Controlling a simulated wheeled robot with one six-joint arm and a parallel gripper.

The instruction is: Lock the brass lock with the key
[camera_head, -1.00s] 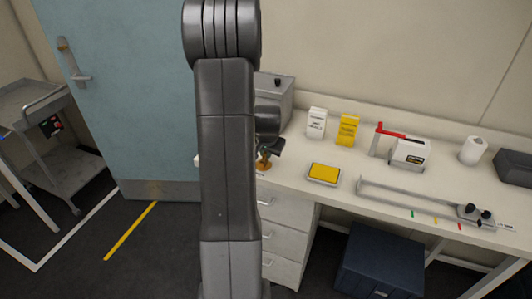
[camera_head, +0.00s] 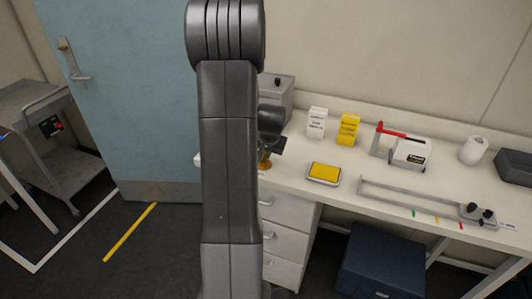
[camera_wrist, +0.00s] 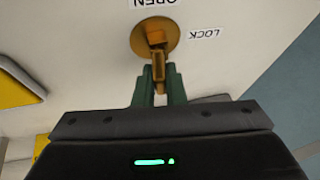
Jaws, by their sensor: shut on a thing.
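The brass lock (camera_wrist: 157,32) is a round brass disc on the white bench top, seen in the wrist view with the labels "OPEN" above it and "LOCK" to its right. A brass key (camera_wrist: 158,66) stands at the lock, and its far end meets the lock's middle. My gripper (camera_wrist: 158,83) is shut on the key's near end between two green fingers. How deep the key sits in the lock cannot be told. In the head view the lock (camera_head: 264,165) shows only in part beside my arm, which hides much of the gripper and the key.
A yellow-topped tray (camera_head: 323,173) lies to the right of the lock. A grey box (camera_head: 276,92) stands behind it. White (camera_head: 317,122) and yellow (camera_head: 348,128) cartons, a red-handled device (camera_head: 408,150) and a metal rail (camera_head: 420,203) are farther right.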

